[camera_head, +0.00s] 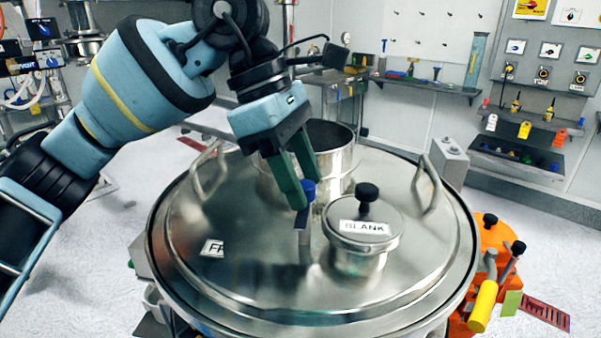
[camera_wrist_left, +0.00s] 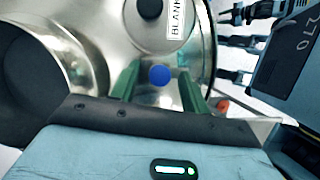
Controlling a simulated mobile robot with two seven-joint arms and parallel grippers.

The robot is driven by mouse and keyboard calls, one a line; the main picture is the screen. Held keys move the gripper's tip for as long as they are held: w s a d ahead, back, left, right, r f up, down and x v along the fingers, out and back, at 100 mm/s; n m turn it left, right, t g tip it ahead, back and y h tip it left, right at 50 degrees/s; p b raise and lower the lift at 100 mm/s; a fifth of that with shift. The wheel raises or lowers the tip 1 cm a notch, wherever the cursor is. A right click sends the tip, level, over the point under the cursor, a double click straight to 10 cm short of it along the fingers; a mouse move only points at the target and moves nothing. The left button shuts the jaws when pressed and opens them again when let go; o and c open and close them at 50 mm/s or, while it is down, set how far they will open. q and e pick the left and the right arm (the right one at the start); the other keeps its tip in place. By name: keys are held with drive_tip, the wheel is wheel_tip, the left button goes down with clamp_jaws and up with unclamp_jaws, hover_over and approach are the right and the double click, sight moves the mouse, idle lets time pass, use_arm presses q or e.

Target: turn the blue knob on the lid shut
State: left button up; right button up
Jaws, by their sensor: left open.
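The blue knob (camera_head: 308,190) tops a short metal post on the big round steel lid (camera_head: 240,285). My left gripper (camera_head: 305,192) comes down from the upper left, with its green fingers at the knob. In the left wrist view the blue knob (camera_wrist_left: 160,75) lies between the two open fingers of my left gripper (camera_wrist_left: 158,82). I cannot tell whether either finger touches it. The knob is partly hidden by a finger in the head view. My right gripper is not in the head view; a dark arm part shows at the right of the left wrist view.
A small pot with a black-knobbed cover labelled BLANK (camera_head: 365,228) stands just right of the knob. An open steel cylinder (camera_head: 335,160) rises behind it. Loop handles (camera_head: 430,185) stand on the lid's sides. Orange equipment with a yellow handle (camera_head: 484,305) sits at the lower right.

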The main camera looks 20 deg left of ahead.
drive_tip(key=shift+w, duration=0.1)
